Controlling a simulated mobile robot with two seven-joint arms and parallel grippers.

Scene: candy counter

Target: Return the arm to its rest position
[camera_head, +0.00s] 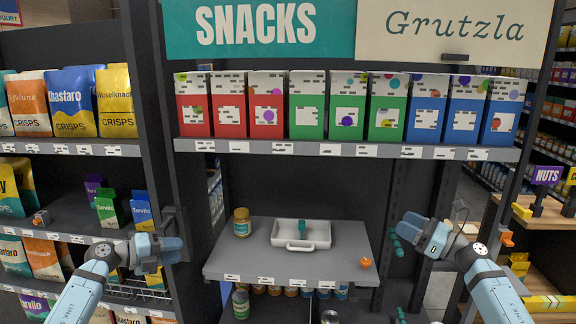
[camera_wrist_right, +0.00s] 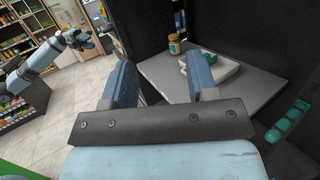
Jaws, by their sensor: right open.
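My right gripper (camera_head: 408,236) is raised to the right of the grey middle shelf (camera_head: 250,262). In the right wrist view its two fingers (camera_wrist_right: 157,85) stand apart with nothing between them. My left gripper (camera_head: 168,246) is at the left, in front of the upright between the shelf units, away from the middle shelf. Whether its fingers are apart is unclear; it also shows in the right wrist view (camera_wrist_right: 88,38). I see no object held by either gripper.
A white tray (camera_head: 322,233) with a dark green item (camera_head: 301,228) in it sits on the middle shelf. A yellow-lidded jar (camera_head: 241,224) stands left of it. A small orange object (camera_head: 366,263) lies near the right front edge. Boxes (camera_head: 309,105) line the shelf above.

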